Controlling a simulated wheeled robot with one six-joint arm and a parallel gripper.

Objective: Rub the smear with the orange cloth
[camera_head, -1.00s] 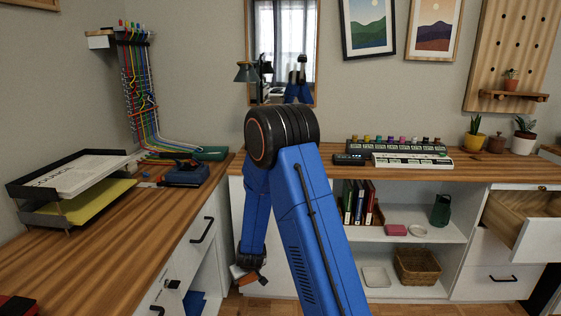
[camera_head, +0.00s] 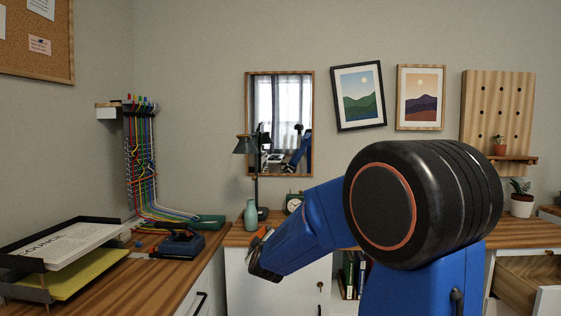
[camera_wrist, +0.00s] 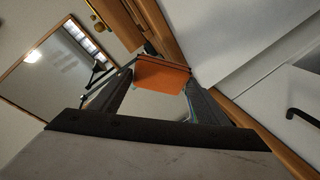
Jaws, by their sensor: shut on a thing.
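The orange cloth (camera_wrist: 162,75) shows in the wrist view as a folded, block-like piece between my gripper's two fingers. My gripper (camera_wrist: 160,88) is shut on it. In the head view a small bit of orange (camera_head: 265,236) shows at the end of my blue arm, in front of the far desk edge and below the mirror. The framed mirror (camera_head: 279,110) hangs on the back wall, and it also shows at the left of the wrist view (camera_wrist: 50,85). The cloth appears apart from the mirror.
A paper tray (camera_head: 60,250) and a coloured cable rack (camera_head: 140,160) are at left. An open drawer (camera_head: 520,285) juts out at lower right.

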